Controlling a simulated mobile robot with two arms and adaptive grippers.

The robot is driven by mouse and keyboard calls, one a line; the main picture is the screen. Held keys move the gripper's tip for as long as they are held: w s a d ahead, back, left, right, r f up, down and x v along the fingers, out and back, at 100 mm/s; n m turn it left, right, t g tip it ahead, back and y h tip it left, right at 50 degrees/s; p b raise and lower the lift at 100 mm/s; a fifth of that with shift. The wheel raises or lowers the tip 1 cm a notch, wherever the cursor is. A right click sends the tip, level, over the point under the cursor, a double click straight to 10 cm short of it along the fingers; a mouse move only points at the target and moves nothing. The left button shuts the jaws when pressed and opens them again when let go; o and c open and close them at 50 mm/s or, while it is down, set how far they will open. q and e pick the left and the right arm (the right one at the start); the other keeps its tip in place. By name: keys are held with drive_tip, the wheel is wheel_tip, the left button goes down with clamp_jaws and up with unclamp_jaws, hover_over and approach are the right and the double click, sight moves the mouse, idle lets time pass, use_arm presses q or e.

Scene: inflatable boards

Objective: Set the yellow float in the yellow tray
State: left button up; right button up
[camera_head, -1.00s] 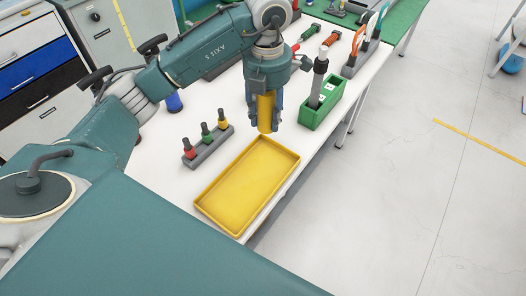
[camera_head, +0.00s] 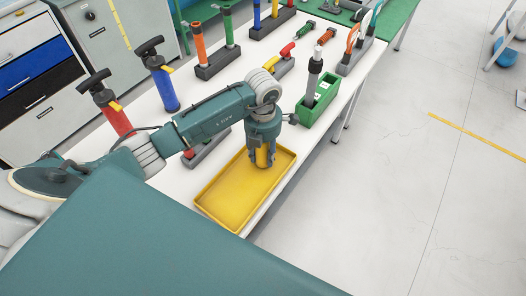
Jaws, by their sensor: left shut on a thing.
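The yellow tray (camera_head: 222,205) lies on the white table near its right edge, a shallow rectangle with a raised rim. My left gripper (camera_head: 262,158) points down over the tray's far part. It is shut on the yellow float (camera_head: 262,157), a yellow cylinder held upright between the fingers. The float's lower end is at or just above the tray floor; I cannot tell whether it touches. The fingers hide part of the float. My right gripper is not in view.
A grey holder (camera_head: 207,150) is partly behind my arm. Red (camera_head: 117,119) and blue (camera_head: 165,89) pumps stand at left. Grey racks with coloured cylinders (camera_head: 229,28) stand at the back.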

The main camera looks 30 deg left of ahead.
use_arm(q)
drive_tip(key=shift+f, duration=0.2)
drive_tip(key=o, duration=0.9)
drive_tip(key=shift+r, duration=0.15)
drive_tip(key=shift+r, duration=0.25)
drive_tip(key=shift+w+r+b, duration=0.1)
drive_tip(key=shift+r+b, duration=0.2)
drive_tip(key=shift+r, duration=0.05)
wheel_tip(320, 180, up, 11)
drive_tip(key=b, duration=0.3)
